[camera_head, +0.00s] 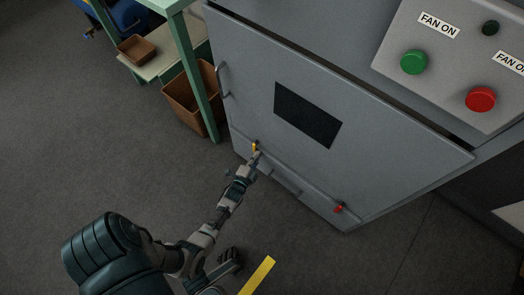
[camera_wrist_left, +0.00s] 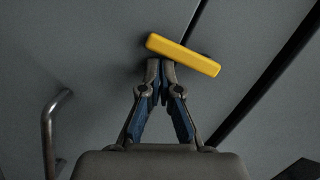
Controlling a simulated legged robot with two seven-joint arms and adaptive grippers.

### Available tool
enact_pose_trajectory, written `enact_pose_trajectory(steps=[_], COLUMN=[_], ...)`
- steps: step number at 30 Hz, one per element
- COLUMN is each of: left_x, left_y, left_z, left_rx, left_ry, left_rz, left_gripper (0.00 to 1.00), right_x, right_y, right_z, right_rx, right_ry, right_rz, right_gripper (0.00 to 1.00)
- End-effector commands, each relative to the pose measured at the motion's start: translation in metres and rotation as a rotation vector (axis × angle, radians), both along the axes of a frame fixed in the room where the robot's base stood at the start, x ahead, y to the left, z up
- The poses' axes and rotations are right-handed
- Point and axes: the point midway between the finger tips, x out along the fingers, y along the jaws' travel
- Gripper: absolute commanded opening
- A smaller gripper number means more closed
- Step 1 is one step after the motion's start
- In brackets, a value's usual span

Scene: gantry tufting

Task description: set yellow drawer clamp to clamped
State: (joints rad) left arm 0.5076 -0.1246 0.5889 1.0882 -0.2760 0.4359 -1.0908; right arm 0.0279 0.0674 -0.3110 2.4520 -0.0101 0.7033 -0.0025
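The yellow drawer clamp (camera_head: 255,146) is a small handle low on the left part of the grey cabinet front. In the left wrist view the yellow clamp (camera_wrist_left: 183,54) is a bar tilted down to the right. My left gripper (camera_head: 257,156) is right at the clamp. In the wrist view the left gripper's (camera_wrist_left: 160,66) fingertips are together just below the bar, with nothing seen between them. I cannot tell whether they touch it.
A red clamp (camera_head: 339,208) sits lower right on the cabinet (camera_head: 230,60). A bar handle (camera_head: 222,80) is on its left edge. A control panel (camera_head: 450,50) with green and red buttons is top right. A brown bin (camera_head: 190,105) stands left. The floor is mostly clear.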

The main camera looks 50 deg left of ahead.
Motion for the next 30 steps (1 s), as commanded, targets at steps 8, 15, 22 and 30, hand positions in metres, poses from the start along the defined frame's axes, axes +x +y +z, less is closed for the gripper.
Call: enact_pose_trajectory(steps=[8, 15, 22, 30], left_x=[-0.002, -0.028, -0.074, -0.104], left_y=[0.002, -0.012, -0.036, -0.052], left_z=[-0.002, -0.001, 0.004, 0.008], left_rx=[-0.001, -0.001, -0.002, -0.001], left_ry=[0.005, 0.007, 0.007, 0.004], left_rz=[0.004, 0.004, 0.004, 0.003], left_gripper=[0.0, 0.0, 0.0, 0.0], right_x=[0.002, 0.001, 0.001, 0.001], right_y=[0.0, 0.0, 0.0, 0.0], right_z=[0.0, 0.0, 0.0, 0.0], right_rx=[0.001, 0.0, 0.0, 0.0], right_ry=[0.001, 0.0, 0.0, 0.0], right_rz=[0.0, 0.0, 0.0, 0.0], right_gripper=[0.0, 0.0, 0.0, 0.0])
